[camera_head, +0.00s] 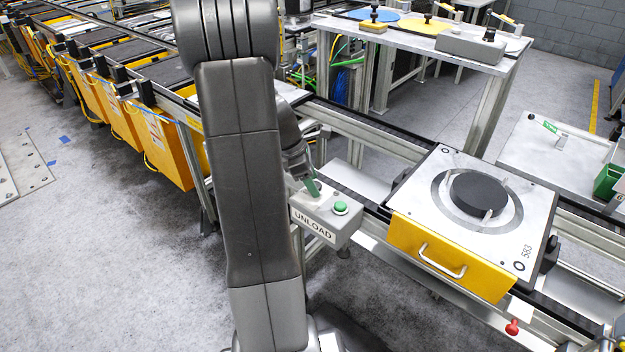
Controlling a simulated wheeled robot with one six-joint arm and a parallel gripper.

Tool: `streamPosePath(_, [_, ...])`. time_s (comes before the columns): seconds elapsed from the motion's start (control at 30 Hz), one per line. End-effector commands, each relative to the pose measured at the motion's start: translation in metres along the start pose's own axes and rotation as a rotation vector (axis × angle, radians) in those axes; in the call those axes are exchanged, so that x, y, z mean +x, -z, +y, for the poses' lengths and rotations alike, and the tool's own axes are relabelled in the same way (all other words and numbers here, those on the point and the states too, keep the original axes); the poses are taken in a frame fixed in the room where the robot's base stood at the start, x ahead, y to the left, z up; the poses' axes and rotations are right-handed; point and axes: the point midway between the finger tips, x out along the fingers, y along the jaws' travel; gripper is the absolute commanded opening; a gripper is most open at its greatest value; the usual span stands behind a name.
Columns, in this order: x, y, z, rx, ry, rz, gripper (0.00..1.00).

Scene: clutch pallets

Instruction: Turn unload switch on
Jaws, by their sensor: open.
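The grey UNLOAD box (325,220) stands beside the conveyor, just right of my arm, with its label on the front. A round green button (340,207) sits on its top. Left of the button is a green switch handle (312,187), tilted. My gripper (300,170) is a dark shape partly hidden behind my large grey arm link. It is open, its lower end close to the switch handle. I cannot tell whether it touches the handle.
A pallet (412,247) with a yellow front, silver handle and black round part (480,194) sits on the conveyor at right. A worktable (425,38) with several fixtures stands behind. Yellow-fronted pallets (165,148) line the conveyor at left. The floor at front left is clear.

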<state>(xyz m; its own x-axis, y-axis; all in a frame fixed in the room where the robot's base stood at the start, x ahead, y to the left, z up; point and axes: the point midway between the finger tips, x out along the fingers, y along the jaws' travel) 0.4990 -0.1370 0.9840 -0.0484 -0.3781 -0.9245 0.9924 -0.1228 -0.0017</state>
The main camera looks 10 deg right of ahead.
Motion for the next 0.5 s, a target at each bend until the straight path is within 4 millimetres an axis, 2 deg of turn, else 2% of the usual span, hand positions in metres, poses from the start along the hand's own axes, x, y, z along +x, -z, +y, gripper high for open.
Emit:
streamPosePath(0.37, [0.0054,0.0001,0.0002,0.0,-0.001,0.0,0.53])
streamPosePath(0.5, [0.0053,0.0001,0.0002,0.0,-0.001,0.0,0.26])
